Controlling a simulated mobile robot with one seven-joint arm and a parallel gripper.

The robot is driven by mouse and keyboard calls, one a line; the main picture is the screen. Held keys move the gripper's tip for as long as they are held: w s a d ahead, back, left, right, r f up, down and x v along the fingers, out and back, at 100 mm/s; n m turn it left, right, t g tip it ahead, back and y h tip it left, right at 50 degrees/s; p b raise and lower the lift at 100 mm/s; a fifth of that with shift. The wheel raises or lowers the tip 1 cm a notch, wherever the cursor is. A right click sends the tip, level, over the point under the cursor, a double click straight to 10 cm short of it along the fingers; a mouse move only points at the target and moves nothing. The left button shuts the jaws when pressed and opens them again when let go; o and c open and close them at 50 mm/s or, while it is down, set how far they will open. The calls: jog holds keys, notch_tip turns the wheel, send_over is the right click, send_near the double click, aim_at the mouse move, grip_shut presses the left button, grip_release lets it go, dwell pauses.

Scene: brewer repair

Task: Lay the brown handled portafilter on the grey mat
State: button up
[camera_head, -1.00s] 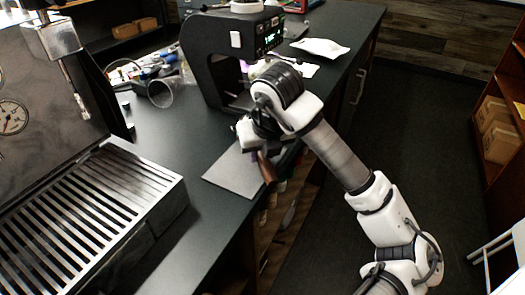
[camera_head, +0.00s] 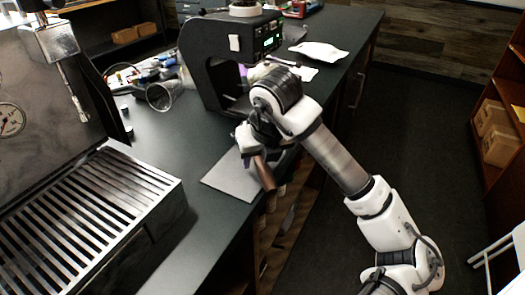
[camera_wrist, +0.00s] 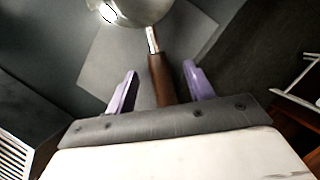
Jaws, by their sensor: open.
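The portafilter has a brown handle (camera_head: 264,174) and a round metal head (camera_wrist: 140,8). In the wrist view the handle (camera_wrist: 161,80) lies between the two purple fingers of my gripper (camera_wrist: 160,85), with a gap on each side. The metal head is at the top of that view, over the grey mat (camera_wrist: 100,65). In the head view the grey mat (camera_head: 228,178) lies on the dark counter, and my gripper (camera_head: 258,160) is at its right edge. My arm hides the metal head there. The handle's end sticks out past the counter edge.
The machine with a slatted drip tray (camera_head: 90,215) stands at the left. A black grinder (camera_head: 205,65) stands behind the mat. A clear cup (camera_head: 160,95), tools and a white cloth (camera_head: 318,52) lie farther back. The counter between drip tray and mat is clear.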

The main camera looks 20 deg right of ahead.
jog(key=b+v, duration=0.1)
jog(key=v, duration=1.2)
jog(key=shift+s+r, duration=0.15)
jog(key=shift+r, duration=0.25)
